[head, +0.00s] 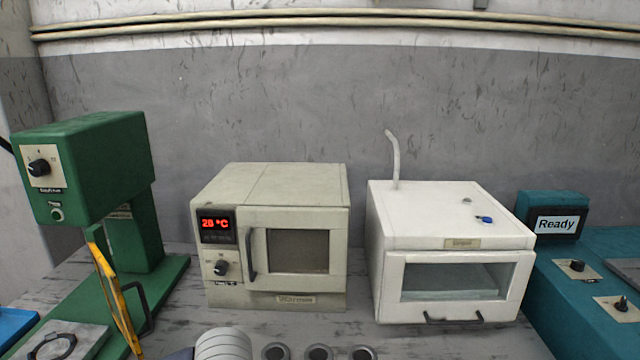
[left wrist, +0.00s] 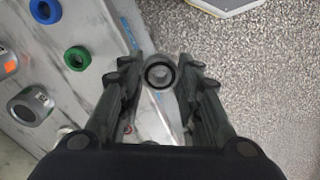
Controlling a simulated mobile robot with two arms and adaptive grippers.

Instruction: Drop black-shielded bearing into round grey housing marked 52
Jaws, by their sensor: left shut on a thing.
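My left gripper (left wrist: 160,85) is shut on the black-shielded bearing (left wrist: 160,73) in the left wrist view. The bearing is a metal ring with a dark inner band, held between the fingertips. Round grey housings lie at the left of that view: one (left wrist: 30,107) with a small number label too small to read surely, and one (left wrist: 7,62) with an orange mark, cut by the edge. The held bearing is to the right of both and apart from them. Neither gripper shows in the head view. My right gripper is not in view.
The head view shows a green press (head: 100,170), a warmer (head: 275,235), a white cabinet (head: 450,250) and a teal machine (head: 585,290).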

